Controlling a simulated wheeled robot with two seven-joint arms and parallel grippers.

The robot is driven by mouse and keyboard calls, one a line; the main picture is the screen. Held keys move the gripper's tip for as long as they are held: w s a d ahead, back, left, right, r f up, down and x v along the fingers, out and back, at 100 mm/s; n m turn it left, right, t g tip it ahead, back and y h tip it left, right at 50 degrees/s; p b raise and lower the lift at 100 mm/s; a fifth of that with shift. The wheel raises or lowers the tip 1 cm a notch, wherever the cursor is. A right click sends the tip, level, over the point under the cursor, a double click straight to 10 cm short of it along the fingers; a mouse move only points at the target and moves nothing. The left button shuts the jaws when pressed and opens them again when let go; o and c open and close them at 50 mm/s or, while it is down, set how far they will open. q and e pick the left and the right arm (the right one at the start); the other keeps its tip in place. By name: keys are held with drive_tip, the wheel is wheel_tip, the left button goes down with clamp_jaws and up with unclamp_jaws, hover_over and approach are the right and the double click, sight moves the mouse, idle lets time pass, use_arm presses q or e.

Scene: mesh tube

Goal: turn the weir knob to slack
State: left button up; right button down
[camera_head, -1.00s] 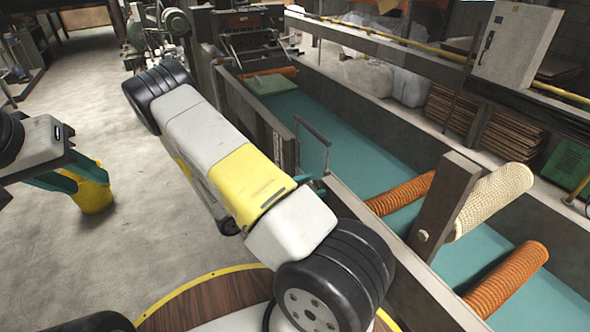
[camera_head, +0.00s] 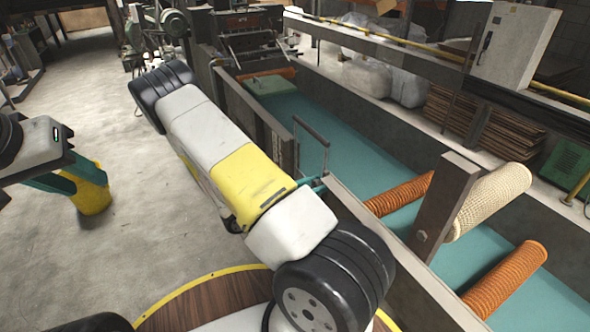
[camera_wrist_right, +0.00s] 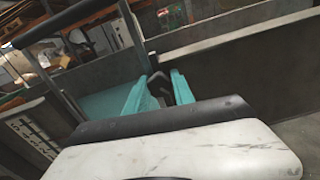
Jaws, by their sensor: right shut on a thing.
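My right gripper (camera_wrist_right: 155,92) is at the near wall of the trough, its teal fingers shut on a dark knob (camera_wrist_right: 158,86), the weir knob. Only a small part of the knob shows between the fingers, so its turn angle cannot be told. In the head view my right arm hides the knob and most of the gripper; a teal bit of the gripper (camera_head: 318,185) shows past the arm. A white scale plate (camera_wrist_right: 34,137) with dark marks is on the wall at left in the wrist view. My left gripper (camera_head: 68,184) is open and empty, far left above the floor.
The long trough holds teal liquid (camera_head: 350,160) and orange ribbed rollers (camera_head: 505,280). A pale mesh tube (camera_head: 493,200) sits by a metal post (camera_head: 443,205). A thin metal frame (camera_head: 312,140) rises near the right gripper.

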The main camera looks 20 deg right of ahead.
drive_tip(key=n, duration=0.5)
drive_tip(key=c, duration=1.1)
unclamp_jaws()
drive_tip(key=shift+o, duration=0.2)
drive_tip(key=a, duration=0.8)
drive_tip(key=shift+s, duration=0.3)
